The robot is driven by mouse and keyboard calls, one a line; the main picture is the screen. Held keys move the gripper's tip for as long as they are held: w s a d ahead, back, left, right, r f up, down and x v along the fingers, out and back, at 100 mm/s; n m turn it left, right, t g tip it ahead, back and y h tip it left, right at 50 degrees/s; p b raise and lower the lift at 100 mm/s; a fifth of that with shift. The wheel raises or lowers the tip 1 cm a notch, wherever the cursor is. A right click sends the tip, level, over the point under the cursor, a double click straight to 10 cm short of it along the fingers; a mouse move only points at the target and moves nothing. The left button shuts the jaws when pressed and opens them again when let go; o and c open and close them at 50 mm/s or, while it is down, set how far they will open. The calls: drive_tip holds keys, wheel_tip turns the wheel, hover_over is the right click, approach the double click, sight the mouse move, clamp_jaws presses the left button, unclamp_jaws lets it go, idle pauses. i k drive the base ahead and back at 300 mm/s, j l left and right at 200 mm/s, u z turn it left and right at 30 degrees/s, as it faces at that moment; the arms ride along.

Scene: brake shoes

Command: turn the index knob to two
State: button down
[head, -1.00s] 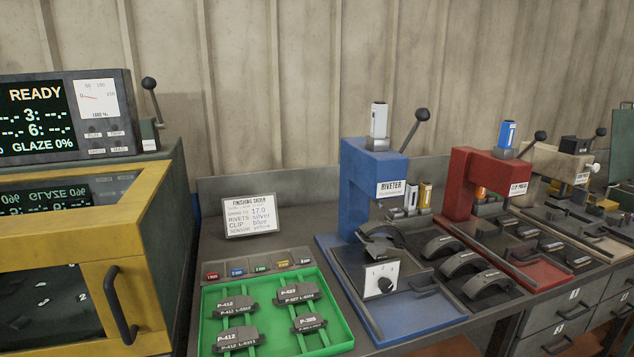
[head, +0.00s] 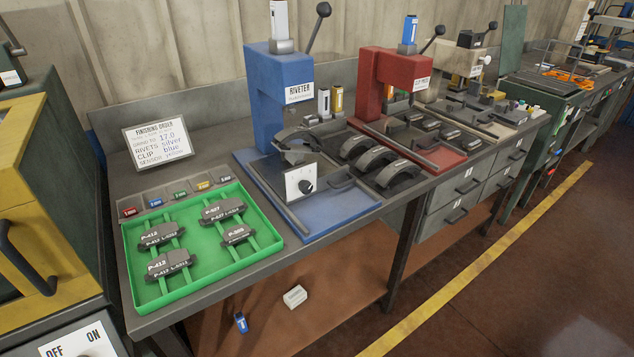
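The index knob (head: 306,186) is a small black knob on a white plate (head: 293,178) at the front of the blue riveter (head: 268,110), which stands on the bench in the head view. The plate's marks are too small to read now, so I cannot tell the knob's setting. A curved grey brake shoe (head: 296,143) sits on the riveter just above and behind the plate. My gripper is not in view.
A green tray (head: 142,300) with several labelled brake pads lies left of the riveter, below an order card (head: 157,144). Several brake shoes (head: 371,160) and a red press (head: 385,82) stand to the right. Open floor (head: 500,290) lies in front right.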

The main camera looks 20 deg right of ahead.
sight(306, 188)
drive_tip(key=i+l, duration=0.2)
drive_tip(key=l, duration=0.2)
drive_tip(key=i+l, duration=0.25)
drive_tip(key=l, duration=0.15)
drive_tip(key=i+l, duration=0.2)
drive_tip(key=l, duration=0.2)
